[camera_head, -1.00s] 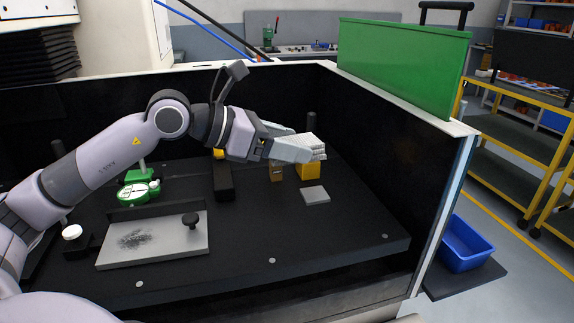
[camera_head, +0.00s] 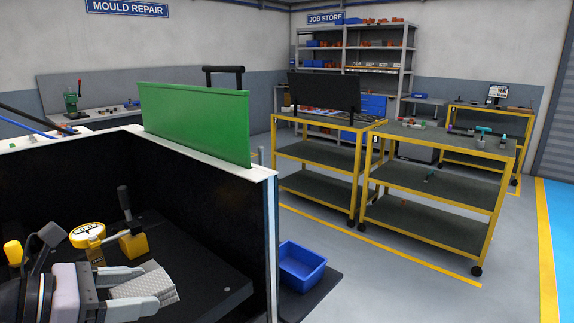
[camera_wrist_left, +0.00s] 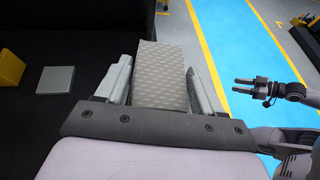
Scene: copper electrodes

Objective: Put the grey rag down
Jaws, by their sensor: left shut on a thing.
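The grey rag (camera_head: 146,284) is a folded, patterned light-grey cloth, low at the left of the head view. My left gripper (camera_head: 147,289) is shut on it, with a finger on each side. In the left wrist view the rag (camera_wrist_left: 160,75) lies between the two fingers of my left gripper (camera_wrist_left: 159,66) and sticks out beyond them. It is over or near the black worktop; the gap below it cannot be judged. My right gripper (camera_wrist_left: 243,95) shows at the right of the left wrist view, empty with its fingers apart.
A yellow block (camera_head: 134,246) with a dark handle and a yellow dial gauge (camera_head: 87,235) stand behind the rag. A grey plate (camera_wrist_left: 55,80) lies on the black worktop. A green panel (camera_head: 195,122) tops the black wall. Yellow trolleys (camera_head: 440,180) and a blue bin (camera_head: 302,263) stand outside.

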